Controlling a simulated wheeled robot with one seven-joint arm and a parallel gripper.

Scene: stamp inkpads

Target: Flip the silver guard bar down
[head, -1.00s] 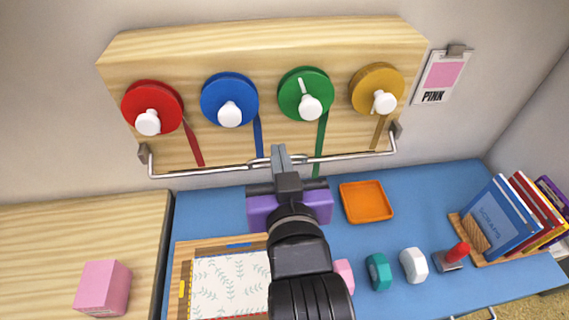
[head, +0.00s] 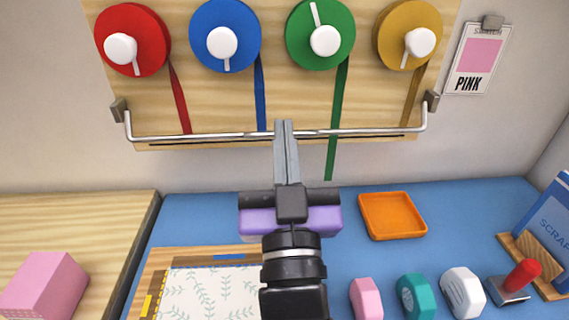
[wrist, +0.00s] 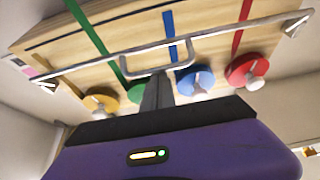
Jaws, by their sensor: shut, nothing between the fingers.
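The silver guard bar (head: 210,138) runs across the lower part of the wooden ribbon board (head: 275,90), between two grey end brackets. It also shows in the wrist view (wrist: 215,32), with a small loop (wrist: 145,70) near its middle. My gripper (head: 284,124) is shut and empty, with its fingers pointing up at the middle of the bar. In the head view the fingertips overlap the bar. I cannot tell whether they touch it. The fingers hide the bar's middle in the head view.
Red, blue, green and yellow ribbon spools (head: 320,35) with white knobs hang above the bar, their ribbons trailing down. The green ribbon (head: 334,150) hangs below the bar. An orange tray (head: 392,216), several small blocks and a patterned sheet (head: 210,292) lie on the blue desk below.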

